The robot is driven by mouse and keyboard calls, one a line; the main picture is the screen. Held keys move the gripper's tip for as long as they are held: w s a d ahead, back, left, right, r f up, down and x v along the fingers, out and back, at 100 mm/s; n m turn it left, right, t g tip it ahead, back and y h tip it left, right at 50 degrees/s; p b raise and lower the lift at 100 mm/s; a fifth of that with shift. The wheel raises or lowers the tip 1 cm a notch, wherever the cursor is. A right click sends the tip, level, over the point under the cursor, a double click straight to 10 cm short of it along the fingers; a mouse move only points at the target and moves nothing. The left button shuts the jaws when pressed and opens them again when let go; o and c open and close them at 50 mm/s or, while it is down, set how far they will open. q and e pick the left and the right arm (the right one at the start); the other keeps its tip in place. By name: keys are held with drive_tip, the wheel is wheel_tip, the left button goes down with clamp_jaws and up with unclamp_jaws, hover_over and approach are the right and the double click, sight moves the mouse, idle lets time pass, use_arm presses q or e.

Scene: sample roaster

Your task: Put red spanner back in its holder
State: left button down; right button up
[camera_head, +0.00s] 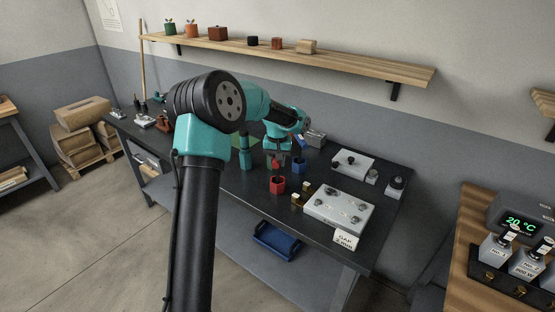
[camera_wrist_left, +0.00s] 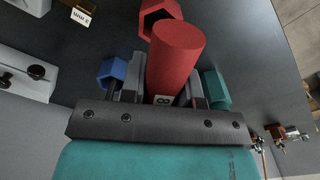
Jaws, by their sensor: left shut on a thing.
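My left gripper (camera_head: 276,158) is shut on the red spanner; its thick round red handle (camera_wrist_left: 175,55) stands between the fingers in the left wrist view, with a small marked tag near the jaws. The red holder (camera_head: 277,185), a six-sided cup, stands on the dark bench just below the gripper in the head view. It also shows at the top of the left wrist view (camera_wrist_left: 152,10), partly behind the handle. The spanner's far end is hidden, so I cannot tell whether it touches the holder. My right gripper is not in view.
A blue holder (camera_head: 298,166) and a teal holder (camera_head: 246,161) stand beside the red one. Small brass blocks (camera_head: 297,199) and a pale plate with knobs (camera_head: 339,208) lie to the right. A shelf (camera_head: 330,61) runs along the wall behind.

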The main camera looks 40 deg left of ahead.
use_arm(q)
drive_tip(key=shift+f, duration=0.35)
drive_tip(key=c, duration=0.8)
unclamp_jaws()
wheel_tip(320, 180, up, 17)
drive_tip(key=shift+r, duration=0.2)
idle(0.4)
